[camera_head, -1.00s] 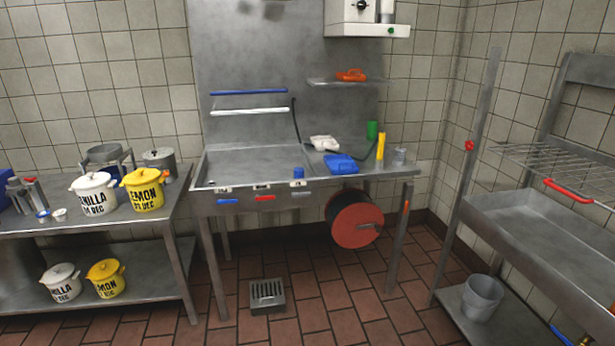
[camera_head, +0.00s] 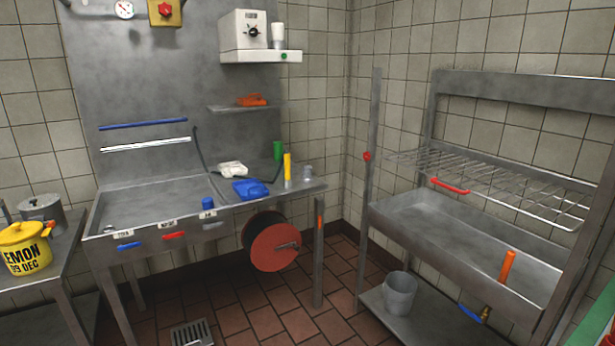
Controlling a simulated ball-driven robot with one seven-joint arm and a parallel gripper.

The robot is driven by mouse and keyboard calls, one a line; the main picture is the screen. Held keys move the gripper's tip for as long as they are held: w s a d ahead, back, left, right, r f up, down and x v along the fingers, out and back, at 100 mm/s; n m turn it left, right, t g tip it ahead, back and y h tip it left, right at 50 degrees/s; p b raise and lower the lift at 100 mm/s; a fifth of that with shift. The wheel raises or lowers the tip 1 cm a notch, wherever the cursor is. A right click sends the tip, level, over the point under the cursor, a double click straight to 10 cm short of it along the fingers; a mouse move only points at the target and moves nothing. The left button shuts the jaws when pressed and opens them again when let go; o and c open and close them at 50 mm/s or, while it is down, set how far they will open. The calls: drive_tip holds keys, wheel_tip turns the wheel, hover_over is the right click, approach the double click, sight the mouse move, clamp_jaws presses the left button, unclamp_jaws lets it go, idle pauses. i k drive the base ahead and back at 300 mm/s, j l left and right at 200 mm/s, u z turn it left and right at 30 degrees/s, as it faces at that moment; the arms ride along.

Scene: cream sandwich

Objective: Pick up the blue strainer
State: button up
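I cannot tell for sure which blue thing is the strainer. A small blue cylinder (camera_head: 208,203) stands at the front edge of the steel sink (camera_head: 130,228), near its right end. A blue, folded-looking piece (camera_head: 250,189) lies on the counter to the right of the basin. A blue handle (camera_head: 471,313) sits low under the right-hand trough, beside a brass-coloured fitting. Blue, red and grey tabs are on the sink's front face. My gripper is not in view.
A hose reel (camera_head: 275,246) hangs under the sink counter. A yellow pot (camera_head: 24,248) stands on the left table. A steel trough with a wire rack (camera_head: 490,185) stands at the right, a grey bucket (camera_head: 399,292) on its lower shelf. The tiled floor between (camera_head: 330,285) looks clear.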

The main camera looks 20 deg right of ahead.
sight(208, 202)
drive_tip(key=i+l+u, duration=0.2)
drive_tip(key=i, duration=0.3)
drive_tip(key=i+u, duration=0.2)
drive_tip(key=i, duration=0.3)
drive_tip(key=i+l+u, duration=0.2)
drive_tip(key=i, duration=0.3)
